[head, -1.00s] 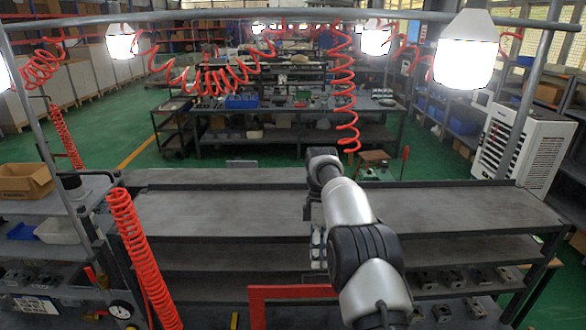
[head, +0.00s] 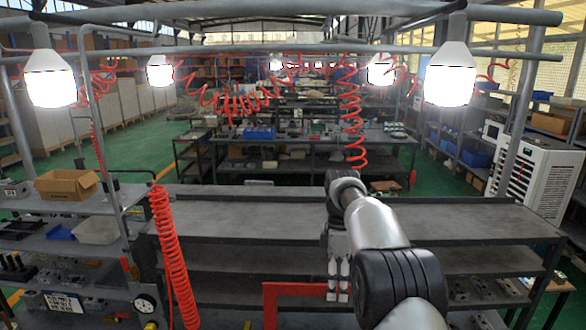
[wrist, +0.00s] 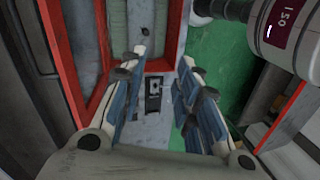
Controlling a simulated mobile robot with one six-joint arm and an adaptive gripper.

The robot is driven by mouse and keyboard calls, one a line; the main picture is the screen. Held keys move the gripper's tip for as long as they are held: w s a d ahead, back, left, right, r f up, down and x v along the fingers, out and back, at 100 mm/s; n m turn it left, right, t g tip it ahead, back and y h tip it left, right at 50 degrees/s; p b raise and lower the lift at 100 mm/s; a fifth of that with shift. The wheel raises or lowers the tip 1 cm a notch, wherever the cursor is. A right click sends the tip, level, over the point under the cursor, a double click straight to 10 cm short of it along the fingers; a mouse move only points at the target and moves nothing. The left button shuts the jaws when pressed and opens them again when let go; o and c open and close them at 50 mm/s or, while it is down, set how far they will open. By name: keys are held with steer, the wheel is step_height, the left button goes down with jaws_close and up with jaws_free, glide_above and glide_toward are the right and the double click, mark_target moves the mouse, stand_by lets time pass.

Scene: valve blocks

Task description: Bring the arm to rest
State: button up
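My arm reaches forward from the lower right of the head view, and its end section hangs down in front of the dark metal bench (head: 250,222). My gripper (head: 338,292) points downward at the end of it, near a red frame (head: 290,289). In the wrist view my gripper (wrist: 162,64) has its two blue-padded fingers well apart. Nothing is held between them. Beyond the gap are a pale grey strip with a small black plate (wrist: 153,95) and green floor (wrist: 205,62).
A coiled red hose (head: 172,255) hangs at the left, beside shelves with a cardboard box (head: 67,184) and a white bin (head: 97,231). Several valve blocks (head: 480,288) lie on a lower shelf at the right. The bench top looks bare. Another red hose (head: 352,120) hangs behind my arm.

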steer(key=s+d+m+t+b, duration=0.3)
steer(key=s+m+b, duration=0.5)
steer(key=s+b, duration=0.8)
steer(key=s+f+m+t+b, duration=0.4)
steer(key=s+f+m+b, duration=0.3)
steer(key=s+f, duration=1)
steer(key=s+b, duration=0.2)
steer(key=s, duration=0.1)
steer(key=shift+s+f+m+t, duration=0.3)
steer(key=shift+s+m+t, duration=0.1)
